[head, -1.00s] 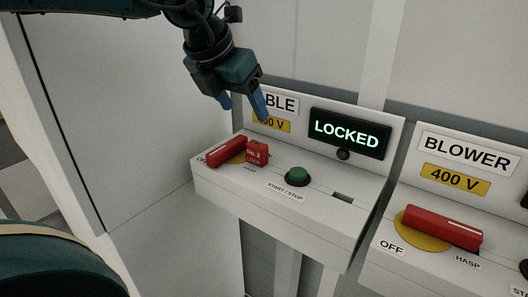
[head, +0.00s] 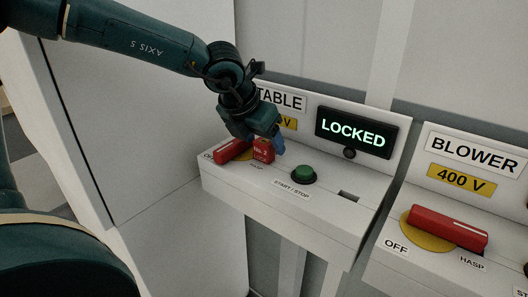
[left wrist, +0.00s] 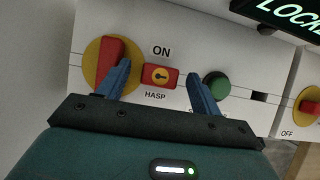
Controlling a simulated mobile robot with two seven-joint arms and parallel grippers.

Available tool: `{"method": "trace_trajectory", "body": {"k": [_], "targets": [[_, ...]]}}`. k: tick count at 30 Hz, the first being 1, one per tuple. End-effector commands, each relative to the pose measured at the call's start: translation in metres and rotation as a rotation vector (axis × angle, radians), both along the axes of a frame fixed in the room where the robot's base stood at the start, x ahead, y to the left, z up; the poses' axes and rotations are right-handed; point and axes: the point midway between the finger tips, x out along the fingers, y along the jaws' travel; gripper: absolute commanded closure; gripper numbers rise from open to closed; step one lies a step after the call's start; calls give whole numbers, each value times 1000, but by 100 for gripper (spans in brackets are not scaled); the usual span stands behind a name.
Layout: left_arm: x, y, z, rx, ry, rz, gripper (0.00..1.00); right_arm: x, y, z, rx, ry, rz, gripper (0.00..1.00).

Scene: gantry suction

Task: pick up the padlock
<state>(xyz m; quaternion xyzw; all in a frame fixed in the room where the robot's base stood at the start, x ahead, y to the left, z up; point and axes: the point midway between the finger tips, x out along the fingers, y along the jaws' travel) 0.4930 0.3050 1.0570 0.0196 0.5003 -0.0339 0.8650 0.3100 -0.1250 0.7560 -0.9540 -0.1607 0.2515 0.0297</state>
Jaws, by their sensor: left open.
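The red padlock (head: 263,150) sits at the hasp of the table's switch box, beside the red switch handle (head: 233,149). One finger overlaps the red handle (left wrist: 110,58) in the left wrist view. My right gripper is not in view.
A green start/stop button (head: 303,174) stands right of the padlock, near one finger in the wrist view. A display (head: 354,132) reads LOCKED. A blower box with a red handle (head: 447,228) is at the right. A pale wall panel (head: 120,120) is at the left.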

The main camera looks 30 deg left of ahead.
Motion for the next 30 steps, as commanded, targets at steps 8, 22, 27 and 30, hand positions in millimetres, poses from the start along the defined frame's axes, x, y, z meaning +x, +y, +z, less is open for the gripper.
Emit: {"method": "trace_trajectory", "body": {"k": [8, 22, 27, 30], "targets": [[0, 0, 0, 0, 0, 0, 50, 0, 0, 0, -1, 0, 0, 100], [0, 0, 1, 0, 0, 0, 86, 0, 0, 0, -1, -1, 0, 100], [0, 0, 1, 0, 0, 0, 86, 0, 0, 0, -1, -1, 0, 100], [0, 0, 7, 0, -2, 2, 86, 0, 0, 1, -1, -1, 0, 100]]}}
